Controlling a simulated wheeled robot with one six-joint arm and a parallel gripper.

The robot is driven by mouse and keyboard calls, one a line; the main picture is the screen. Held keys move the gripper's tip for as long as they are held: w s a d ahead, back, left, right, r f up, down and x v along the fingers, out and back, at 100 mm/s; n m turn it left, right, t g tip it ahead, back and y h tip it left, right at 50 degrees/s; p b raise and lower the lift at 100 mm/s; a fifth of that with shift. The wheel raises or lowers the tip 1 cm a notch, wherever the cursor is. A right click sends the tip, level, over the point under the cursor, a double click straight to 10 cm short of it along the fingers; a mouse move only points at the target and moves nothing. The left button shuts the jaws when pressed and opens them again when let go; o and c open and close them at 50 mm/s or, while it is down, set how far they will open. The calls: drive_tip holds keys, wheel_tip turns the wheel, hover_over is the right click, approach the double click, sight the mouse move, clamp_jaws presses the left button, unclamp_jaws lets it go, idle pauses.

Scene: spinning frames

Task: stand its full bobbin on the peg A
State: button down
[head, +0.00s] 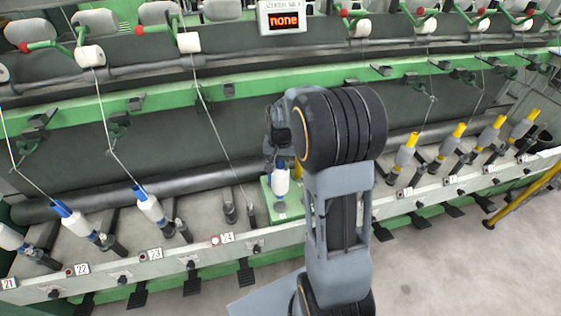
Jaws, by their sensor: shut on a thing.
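My gripper (281,160) reaches down in the middle of the head view, partly hidden behind my dark arm joint. I cannot tell whether the bobbin's lower end touches the stand or is on a peg there. I cannot clearly make out which peg is A.
Left of the stand, white bobbins with blue tops (150,205) stand tilted along the numbered rail (120,270). Right of my arm are grey bobbins with yellow tops (406,150). A thread (215,120) runs down near the stand. A display (283,20) reads "none". Floor is clear at lower right.

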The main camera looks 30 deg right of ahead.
drive_tip(key=shift+f+b, duration=2.1)
drive_tip(key=shift+f, duration=1.25)
drive_tip(key=c, duration=0.7)
unclamp_jaws()
drive_tip(key=shift+s, duration=0.1)
wheel_tip(320, 180, up, 14)
drive_tip(key=shift+f, duration=0.1)
